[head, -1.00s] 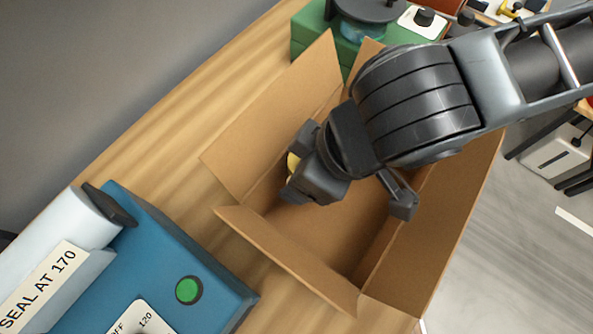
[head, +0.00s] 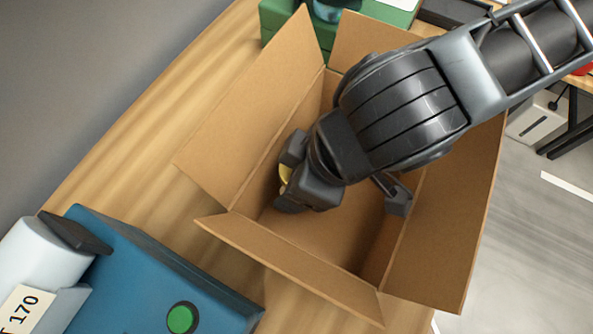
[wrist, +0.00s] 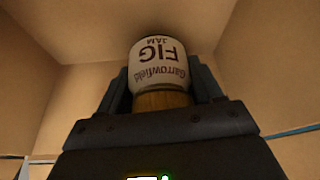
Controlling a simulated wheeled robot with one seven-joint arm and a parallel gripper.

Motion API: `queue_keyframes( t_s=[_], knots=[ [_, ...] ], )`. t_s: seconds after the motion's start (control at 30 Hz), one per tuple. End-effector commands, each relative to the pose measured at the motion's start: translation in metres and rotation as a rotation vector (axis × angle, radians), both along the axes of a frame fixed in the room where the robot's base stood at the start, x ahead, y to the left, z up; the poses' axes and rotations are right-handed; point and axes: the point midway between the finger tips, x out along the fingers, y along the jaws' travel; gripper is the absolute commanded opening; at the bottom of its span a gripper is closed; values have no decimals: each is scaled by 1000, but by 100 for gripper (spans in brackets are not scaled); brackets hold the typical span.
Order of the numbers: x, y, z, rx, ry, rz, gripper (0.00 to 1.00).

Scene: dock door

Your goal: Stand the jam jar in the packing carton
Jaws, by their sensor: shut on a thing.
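The jam jar (wrist: 158,65) has a white label reading "Garrowfield FIG JAM" and a gold lid. In the wrist view it sits between the fingers of my gripper (wrist: 160,88), lid end towards the palm. In the head view only a yellow bit of the jar (head: 285,173) shows beside my gripper (head: 293,178); the rest is hidden. My gripper is shut on the jar inside the open packing carton (head: 262,125), near its left wall. I cannot tell whether the jar's base touches the carton floor.
The carton's flaps stand spread outward on the wooden bench (head: 130,130). A blue machine (head: 150,270) with a green button is at the lower left. A green machine (head: 375,12) stands behind the carton.

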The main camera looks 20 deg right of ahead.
Motion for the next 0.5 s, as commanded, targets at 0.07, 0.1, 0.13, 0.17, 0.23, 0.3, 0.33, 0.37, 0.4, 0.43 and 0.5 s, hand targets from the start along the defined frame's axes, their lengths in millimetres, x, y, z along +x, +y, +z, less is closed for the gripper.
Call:
queue_keyframes(
  t_s=[0.07,0.1,0.13,0.17,0.23,0.3,0.33,0.37,0.4,0.43,0.5],
  knots=[
    [0,0,-3,1,0,-1,17],
    [0,0,-4,1,0,-1,17],
    [0,0,-4,1,0,-1,17],
    [0,0,-4,1,-1,0,17],
    [0,0,-3,0,0,0,67],
    [0,0,-3,0,0,0,74],
    [0,0,-3,0,0,0,77],
    [0,0,-3,0,0,0,80],
    [0,0,-3,0,0,0,83],
    [0,0,-3,0,0,0,86],
    [0,0,-3,0,0,0,93]
  ],
)
